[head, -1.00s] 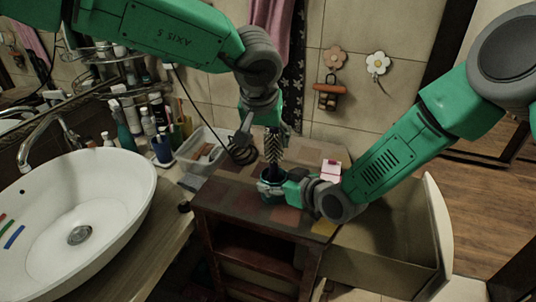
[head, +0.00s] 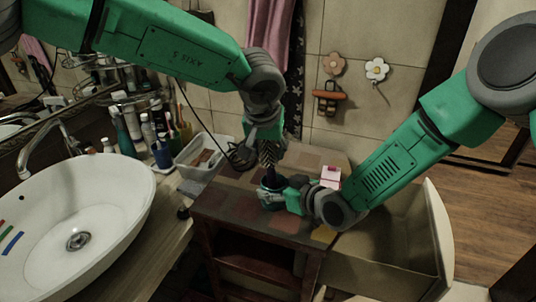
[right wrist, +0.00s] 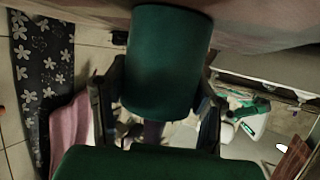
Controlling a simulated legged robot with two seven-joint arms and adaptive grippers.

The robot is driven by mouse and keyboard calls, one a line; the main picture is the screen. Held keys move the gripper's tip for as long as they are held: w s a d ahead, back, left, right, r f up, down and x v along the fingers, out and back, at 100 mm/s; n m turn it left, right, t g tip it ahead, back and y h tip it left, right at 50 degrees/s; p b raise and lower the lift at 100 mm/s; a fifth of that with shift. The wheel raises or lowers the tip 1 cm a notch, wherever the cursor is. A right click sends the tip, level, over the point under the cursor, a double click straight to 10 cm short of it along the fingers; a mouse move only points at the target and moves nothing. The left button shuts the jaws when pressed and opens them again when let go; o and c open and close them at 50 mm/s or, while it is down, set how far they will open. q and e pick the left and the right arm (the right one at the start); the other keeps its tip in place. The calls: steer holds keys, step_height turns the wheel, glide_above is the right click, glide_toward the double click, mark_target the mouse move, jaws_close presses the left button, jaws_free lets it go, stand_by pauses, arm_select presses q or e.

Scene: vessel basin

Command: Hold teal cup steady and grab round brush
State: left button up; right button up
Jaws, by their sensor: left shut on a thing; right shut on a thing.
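The teal cup (head: 271,186) stands on the small tiled-top stool, partly covered by my right gripper (head: 282,194), which is shut on it from the right. It also shows large between the fingers in the right wrist view (right wrist: 166,65). The round brush (head: 268,156) is upright, dark bristles up, its handle going down into the cup. My left gripper (head: 267,137) is above the cup and shut on the brush's bristled upper part. The fingers hide the brush's top.
A white sink (head: 75,215) is on the left, with bottles (head: 124,130) and a clear plastic bin (head: 200,158) behind. A pink-and-white box (head: 331,175) sits by my right gripper. The stool top (head: 225,197) has free room at its front left.

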arm_select(q)
steer(key=r, duration=0.9)
steer(key=shift+d+r, duration=0.2)
steer(key=shift+r, duration=0.2)
arm_select(e)
steer(key=shift+d+f, duration=0.1)
steer(key=shift+d, duration=0.15)
steer(key=o, duration=1.2)
